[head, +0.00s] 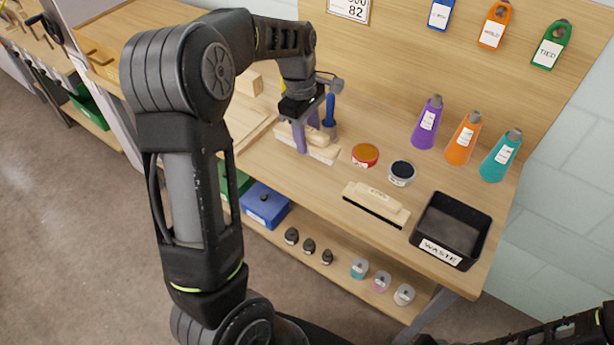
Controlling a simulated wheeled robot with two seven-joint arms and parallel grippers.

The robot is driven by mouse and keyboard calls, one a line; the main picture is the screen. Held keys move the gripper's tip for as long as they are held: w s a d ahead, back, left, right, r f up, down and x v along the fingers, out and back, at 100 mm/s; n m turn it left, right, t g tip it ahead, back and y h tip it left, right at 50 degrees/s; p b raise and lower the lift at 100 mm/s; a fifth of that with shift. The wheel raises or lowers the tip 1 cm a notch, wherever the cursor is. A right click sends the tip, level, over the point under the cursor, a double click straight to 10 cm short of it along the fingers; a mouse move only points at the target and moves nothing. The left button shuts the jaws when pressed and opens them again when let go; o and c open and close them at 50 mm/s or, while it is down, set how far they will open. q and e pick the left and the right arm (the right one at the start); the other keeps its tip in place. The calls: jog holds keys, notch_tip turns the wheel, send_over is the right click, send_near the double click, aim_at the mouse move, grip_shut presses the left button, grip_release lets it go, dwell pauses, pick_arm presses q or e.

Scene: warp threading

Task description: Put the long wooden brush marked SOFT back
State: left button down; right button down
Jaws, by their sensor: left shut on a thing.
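My left gripper (308,136), with purple fingers, is shut on a long wooden brush (325,153) with a pale edge below its handle. The brush is low over the bench; I cannot tell whether it touches the top. The fingers and wrist hide part of it, and no marking on it is readable. A second long wooden brush (377,197) with dark bristles lies on the bench to the right; its small label is too small to read. My right gripper is not in view; only part of my right arm shows at the lower right.
A blue-handled tool (330,108) stands just behind the left gripper. A red-orange tin (365,155), a dark-topped tin (401,173) and a black WASTE bin (451,229) stand to the right. Purple, orange and teal cones (501,156) line the back. The lower shelf holds a blue box (265,204).

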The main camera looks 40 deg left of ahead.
pick_arm(q)
send_over(309, 175)
jog(key=shift+a+f+p, duration=0.2)
jog(key=shift+f+p, duration=0.1)
jog(key=shift+f, duration=2.8)
jog(key=shift+f, duration=1.9)
jog(key=shift+f, duration=0.1)
jog(key=c, duration=0.9)
grip_release()
jog(key=r, duration=0.4)
jog(key=a+r, duration=0.1)
jog(key=r, duration=0.7)
jog(key=shift+a+r+b, duration=0.1)
jog(key=shift+a+b, duration=0.1)
jog(key=shift+b, duration=0.2)
